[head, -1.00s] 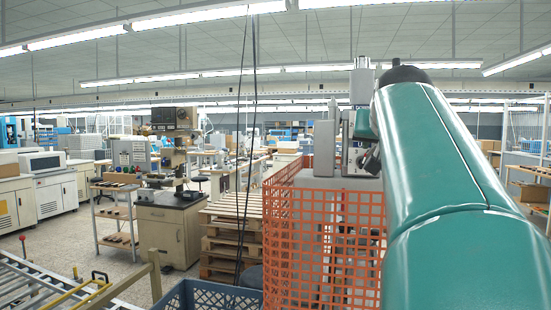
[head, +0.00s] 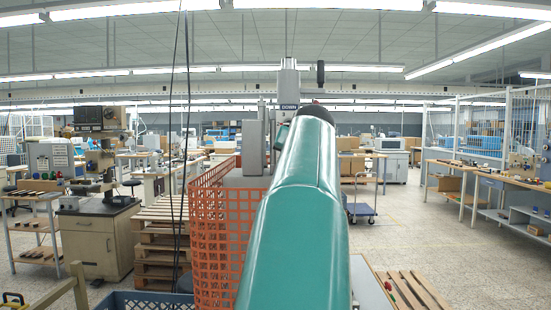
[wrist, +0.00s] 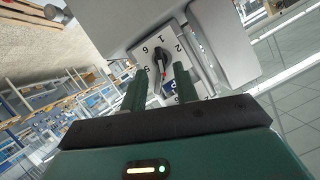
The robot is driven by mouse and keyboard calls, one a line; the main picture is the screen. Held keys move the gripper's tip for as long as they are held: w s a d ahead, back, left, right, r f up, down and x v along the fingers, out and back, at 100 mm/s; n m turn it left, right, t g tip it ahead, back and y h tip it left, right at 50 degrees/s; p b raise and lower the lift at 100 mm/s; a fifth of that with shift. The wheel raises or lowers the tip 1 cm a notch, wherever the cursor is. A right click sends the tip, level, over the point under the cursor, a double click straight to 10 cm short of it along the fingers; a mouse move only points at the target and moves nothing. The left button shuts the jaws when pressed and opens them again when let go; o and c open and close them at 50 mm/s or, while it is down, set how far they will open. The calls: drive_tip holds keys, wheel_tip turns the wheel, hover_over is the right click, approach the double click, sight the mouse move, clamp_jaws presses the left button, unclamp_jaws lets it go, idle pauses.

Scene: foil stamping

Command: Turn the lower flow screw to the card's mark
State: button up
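In the wrist view, a dark flow screw (wrist: 158,60) with a pointer sits on a white numbered dial plate (wrist: 150,47) on a grey machine. Only this one dial shows clearly, so I cannot tell if it is the upper or lower screw. My gripper (wrist: 159,70) is open. Its two green fingers lie on either side of the screw in the picture, seemingly short of it; contact is not visible. A small blue label (wrist: 170,86) shows partly between the fingers. I cannot make out the card's mark. In the head view, my arm hides the gripper and screw.
The grey machine column (head: 289,82) with a "DOWN" sign stands behind my arm. Orange mesh fencing (head: 213,235) stands at its left. Wooden pallets (head: 160,245) and a blue crate (head: 145,301) are further left. The floor at right is mostly open, with a pallet (head: 412,290) near the front.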

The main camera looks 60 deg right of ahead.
drive_tip(key=shift+x, duration=1.25)
drive_tip(key=shift+w, duration=0.1)
clamp_jaws()
drive_tip(key=shift+w, duration=0.1)
drive_tip(key=shift+w+a+f+n+g+h, duration=0.2)
drive_tip(key=shift+n+g+h, duration=0.8)
drive_tip(key=shift+n, duration=1.2)
drive_tip(key=shift+w+a+f+n+g+h, duration=0.25)
drive_tip(key=shift+n+g+h, duration=0.75)
drive_tip(key=shift+n, duration=1.2)
drive_tip(key=shift+w+f+n+g+h, duration=0.1)
drive_tip(key=shift+w+n+g+h, duration=0.35)
drive_tip(key=shift+n+g, duration=1.3)
drive_tip(key=shift+s+n+t, duration=0.2)
drive_tip(key=shift+n+t, duration=0.25)
drive_tip(key=shift+n, duration=0.1)
